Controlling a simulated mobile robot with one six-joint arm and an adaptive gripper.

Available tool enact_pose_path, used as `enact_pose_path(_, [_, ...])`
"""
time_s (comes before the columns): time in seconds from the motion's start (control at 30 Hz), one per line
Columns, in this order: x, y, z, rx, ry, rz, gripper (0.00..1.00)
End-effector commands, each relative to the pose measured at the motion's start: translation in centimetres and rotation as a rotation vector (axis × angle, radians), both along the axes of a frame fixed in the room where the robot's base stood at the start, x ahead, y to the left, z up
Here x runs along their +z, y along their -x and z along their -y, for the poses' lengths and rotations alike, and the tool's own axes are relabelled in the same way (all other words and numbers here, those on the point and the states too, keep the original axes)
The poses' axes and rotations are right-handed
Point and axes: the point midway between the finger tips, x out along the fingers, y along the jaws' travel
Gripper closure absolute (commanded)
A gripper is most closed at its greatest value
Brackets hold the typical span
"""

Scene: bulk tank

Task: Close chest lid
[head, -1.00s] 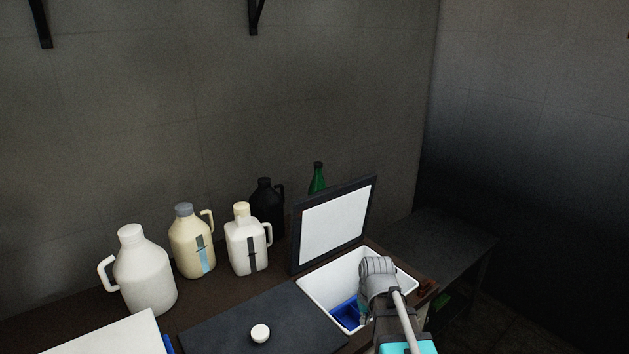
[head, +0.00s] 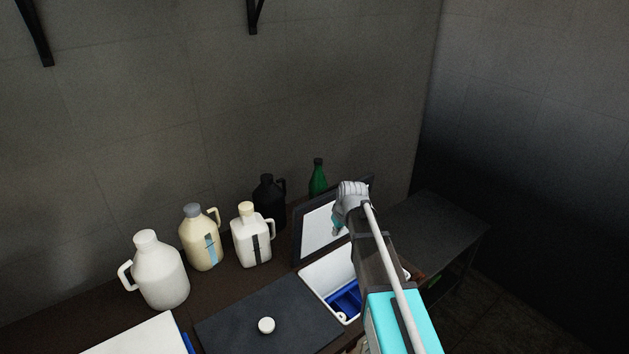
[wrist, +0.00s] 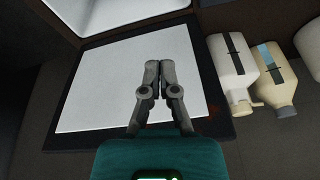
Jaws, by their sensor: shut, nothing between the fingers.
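The chest lid (head: 312,232) stands open and upright at the back of the chest, a dark frame around a white inner panel. In the wrist view the lid's white panel (wrist: 100,80) fills the middle. The chest (head: 323,275) has a white inside with blue items (head: 346,299) in it. My gripper (head: 337,227) is in front of the lid's white panel, above the chest opening. In the wrist view my gripper (wrist: 152,66) has its fingertips together, empty, over the panel. I cannot tell whether it touches the lid. My arm hides the right part of the chest.
Several jugs stand left of the lid, including a white jug with a black stripe (head: 251,236) and a black jug (head: 268,200). A green bottle (head: 318,180) stands behind the lid. A dark flat cover with a white knob (head: 266,325) lies left of the chest. A dark bench (head: 440,235) is at right.

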Motion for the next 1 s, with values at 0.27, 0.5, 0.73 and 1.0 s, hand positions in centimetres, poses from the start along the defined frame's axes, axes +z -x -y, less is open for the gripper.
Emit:
enact_pose_path(0.27, [6.3,-4.7,-2.3,0.074,-0.016,0.060,1.00])
enact_pose_path(0.5, [10.9,-8.4,-4.2,0.134,-0.028,0.114,1.00])
enact_pose_path(0.73, [14.3,-11.2,-5.8,0.182,-0.036,0.157,1.00])
enact_pose_path(1.0, [15.3,-12.2,-6.4,0.202,-0.039,0.176,1.00])
